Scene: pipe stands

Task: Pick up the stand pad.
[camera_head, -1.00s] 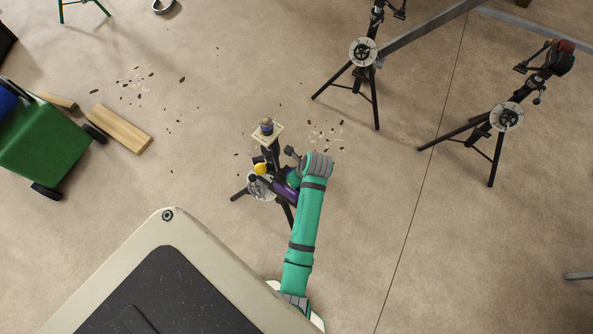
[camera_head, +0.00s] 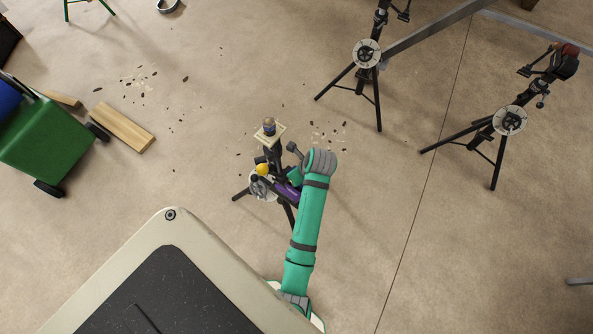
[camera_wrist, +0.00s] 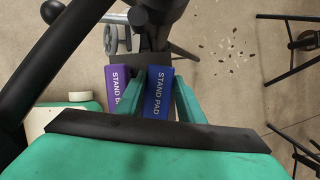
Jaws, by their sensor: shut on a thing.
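A blue pad lettered "STAND PAD" (camera_wrist: 158,95) shows in the wrist view. My gripper (camera_wrist: 162,86) is shut on it, with one green finger on each side. A purple pad with matching, partly hidden lettering (camera_wrist: 119,90) is just left of the left finger. In the head view the purple pad (camera_head: 286,191) shows beside the near pipe stand (camera_head: 240,195), under the end of my arm. The blue pad cannot be made out there. The near stand carries a square plate (camera_head: 270,133) at its top and a yellow knob (camera_head: 262,169).
Two more black tripod stands (camera_head: 367,53) (camera_head: 509,120) stand at the right, one touching or near a long grey beam (camera_head: 425,38). A green wheeled cart (camera_head: 45,140) and wooden planks (camera_head: 122,127) are at the left. Dark and pale debris (camera_head: 328,135) lies on the floor.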

